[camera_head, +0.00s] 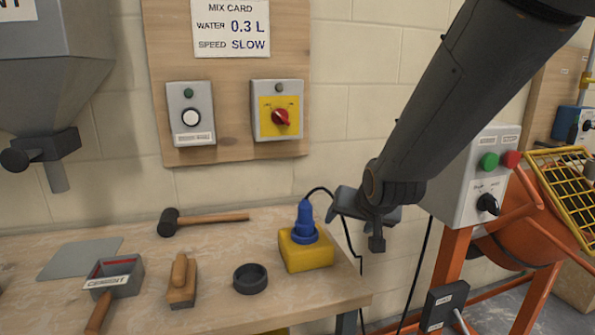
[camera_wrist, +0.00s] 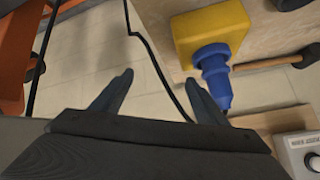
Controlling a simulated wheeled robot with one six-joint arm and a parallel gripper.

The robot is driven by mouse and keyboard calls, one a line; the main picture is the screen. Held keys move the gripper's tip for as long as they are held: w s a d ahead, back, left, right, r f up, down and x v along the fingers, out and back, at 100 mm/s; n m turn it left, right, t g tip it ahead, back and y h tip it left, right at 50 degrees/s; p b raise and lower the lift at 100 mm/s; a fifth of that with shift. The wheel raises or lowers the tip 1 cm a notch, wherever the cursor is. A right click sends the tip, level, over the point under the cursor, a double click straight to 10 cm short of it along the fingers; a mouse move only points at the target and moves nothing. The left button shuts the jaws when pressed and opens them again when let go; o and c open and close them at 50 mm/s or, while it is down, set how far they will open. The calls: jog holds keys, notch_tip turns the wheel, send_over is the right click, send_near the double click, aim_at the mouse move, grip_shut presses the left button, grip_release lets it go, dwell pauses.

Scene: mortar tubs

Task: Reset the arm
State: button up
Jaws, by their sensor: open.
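My gripper (camera_head: 357,222) hangs in the air at the right end of the wooden bench, to the right of a yellow socket box (camera_head: 306,255) with a blue plug (camera_head: 305,222) standing in its top. In the wrist view my gripper (camera_wrist: 157,97) shows two dark fingers spread apart with nothing between them. The plug (camera_wrist: 214,72) and the yellow box (camera_wrist: 210,30) lie just beyond the right-hand finger there. Part of the plug is close to that finger, and I cannot tell whether they touch.
On the bench (camera_head: 215,280) are a mallet (camera_head: 195,221), a float (camera_head: 182,282), a dark ring (camera_head: 250,279) and a cement scoop (camera_head: 115,278). Switch boxes hang on the wall board. An orange mixer (camera_head: 515,235) with a control box (camera_head: 475,180) stands right. A cable runs down beside the bench.

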jog(key=s+d+f+n+g+h, duration=0.1)
jog(key=s+d+f+g, duration=0.25)
jog(key=s, duration=0.45)
jog(key=s+d+f+n+g, duration=0.1)
jog(key=s+d+f+g, duration=0.1)
jog(key=s+d+f, duration=0.45)
jog(key=s+a+r+g+p, duration=0.3)
jog(key=s+r+p, duration=0.2)
jog(key=s, duration=0.5)
jog(key=shift+s+r, duration=0.15)
jog(key=shift+s, duration=0.05)
